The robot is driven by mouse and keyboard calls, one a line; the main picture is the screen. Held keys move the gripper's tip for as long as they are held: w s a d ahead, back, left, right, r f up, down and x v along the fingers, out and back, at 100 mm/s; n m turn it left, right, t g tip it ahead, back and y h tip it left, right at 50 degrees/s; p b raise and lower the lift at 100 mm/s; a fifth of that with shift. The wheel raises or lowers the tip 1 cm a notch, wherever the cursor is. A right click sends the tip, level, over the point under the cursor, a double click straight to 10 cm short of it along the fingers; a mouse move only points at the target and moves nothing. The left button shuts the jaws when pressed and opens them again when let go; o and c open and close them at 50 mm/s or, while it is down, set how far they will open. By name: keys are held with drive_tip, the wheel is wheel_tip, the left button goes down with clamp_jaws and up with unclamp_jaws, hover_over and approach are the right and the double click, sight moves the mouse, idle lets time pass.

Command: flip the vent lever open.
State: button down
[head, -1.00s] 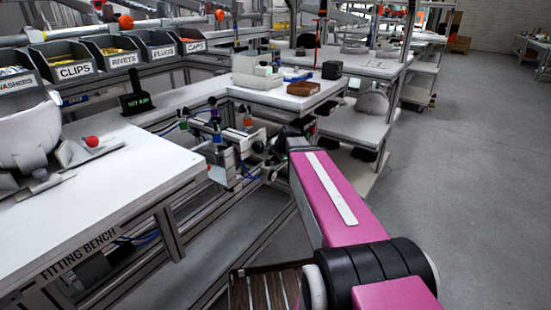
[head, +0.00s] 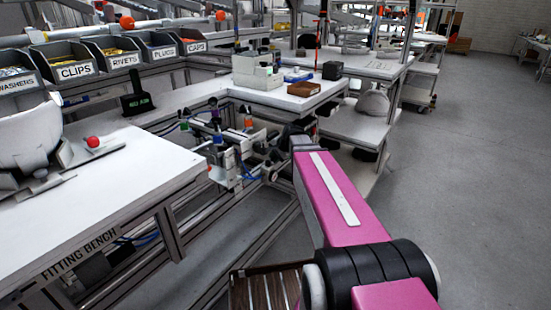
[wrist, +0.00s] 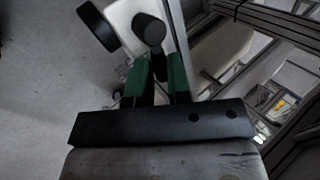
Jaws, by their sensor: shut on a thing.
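In the wrist view my gripper (wrist: 159,72) has two green fingers close together. They are shut at the base of a dark rounded knob (wrist: 149,31), which sticks out just past the fingertips. I cannot tell for sure that this knob belongs to the vent lever. A white helmet shell (head: 27,132) stands at the left on the fitting bench (head: 135,175).
A bracket with a red ball (head: 93,142) stands by the shell. A metal fixture with coloured knobs (head: 232,160) sits left of my arm's far end. Labelled bins (head: 115,56) line the back. A brown box (head: 303,89) rests on a farther table. The floor at right is clear.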

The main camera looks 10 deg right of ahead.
drive_tip(key=c, duration=1.1)
unclamp_jaws()
drive_tip(key=shift+s+r, duration=0.1)
drive_tip(key=s+d+r, duration=0.1)
drive_tip(key=s+d, duration=0.2)
drive_tip(key=s, duration=0.1)
drive_tip(key=s+d+r, duration=0.1)
drive_tip(key=s+d, duration=0.1)
drive_tip(key=s, duration=0.2)
drive_tip(key=s+d+r, duration=0.2)
drive_tip(key=s+d, duration=0.1)
drive_tip(key=s, duration=0.1)
drive_tip(key=shift+d, duration=0.3)
drive_tip(key=shift+w, duration=0.1)
drive_tip(key=s+a+f+n+g+h, duration=0.1)
drive_tip(key=s+a+f+n+g, duration=0.1)
drive_tip(key=f, duration=0.3)
drive_tip(key=s+a+f+n+g+h, duration=0.1)
drive_tip(key=s+a+f+n, duration=0.2)
drive_tip(key=f+n, duration=0.2)
drive_tip(key=s+a+f+n+g+h, duration=0.2)
drive_tip(key=s+f+n, duration=0.1)
drive_tip(key=f, duration=0.4)
drive_tip(key=shift+a+n+g, duration=0.25)
drive_tip(key=shift+n+g, duration=0.05)
drive_tip(key=shift+n, duration=0.1)
